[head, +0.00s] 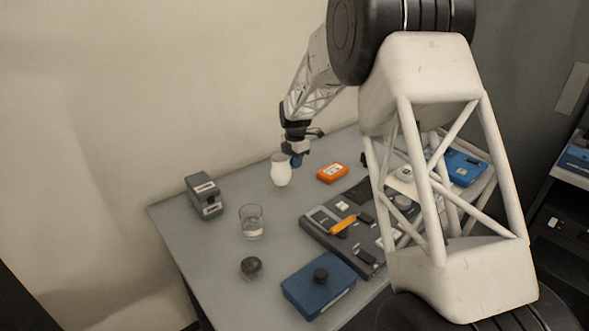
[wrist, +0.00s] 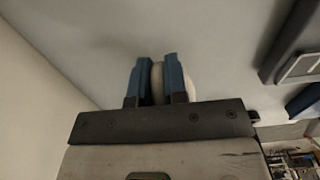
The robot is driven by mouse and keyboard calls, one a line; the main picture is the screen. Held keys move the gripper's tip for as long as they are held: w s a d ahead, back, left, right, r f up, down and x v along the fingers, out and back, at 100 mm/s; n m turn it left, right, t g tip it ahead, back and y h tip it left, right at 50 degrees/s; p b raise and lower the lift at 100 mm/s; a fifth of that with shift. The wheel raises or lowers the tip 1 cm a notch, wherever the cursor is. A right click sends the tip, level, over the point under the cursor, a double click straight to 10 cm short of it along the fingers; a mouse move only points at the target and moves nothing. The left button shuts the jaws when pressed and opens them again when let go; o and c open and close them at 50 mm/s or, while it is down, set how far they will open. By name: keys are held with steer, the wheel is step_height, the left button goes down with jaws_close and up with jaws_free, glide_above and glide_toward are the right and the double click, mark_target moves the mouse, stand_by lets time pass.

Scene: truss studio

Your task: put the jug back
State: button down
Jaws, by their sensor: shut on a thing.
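The white jug (head: 281,171) is at the back of the grey table in the head view, upright as far as I can see. My gripper (head: 297,160) is at the jug's right side, near its rim. In the wrist view, the two blue fingers of my gripper (wrist: 157,80) are closed on a pale part of the jug (wrist: 190,85), which shows between and behind them. Whether the jug's base touches the table cannot be told. A glass with some clear liquid (head: 251,222) stands nearer the front, apart from the jug.
A grey box-shaped device (head: 204,195) stands to the left, and an orange case (head: 332,173) lies right of the jug. A dark tray of items (head: 317,235), a blue box (head: 318,288) and a small dark round jar (head: 251,268) are nearer. The wall is close behind.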

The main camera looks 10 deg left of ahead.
steer(key=shift+w+a, duration=0.1)
steer(key=shift+w, duration=0.3)
steer(key=shift+f, duration=0.1)
steer(key=shift+f, duration=1.6)
steer(key=shift+f, duration=0.15)
steer(key=c, duration=1.1)
jaws_free()
steer(key=shift+c, duration=0.2)
step_height(320, 180, up, 12)
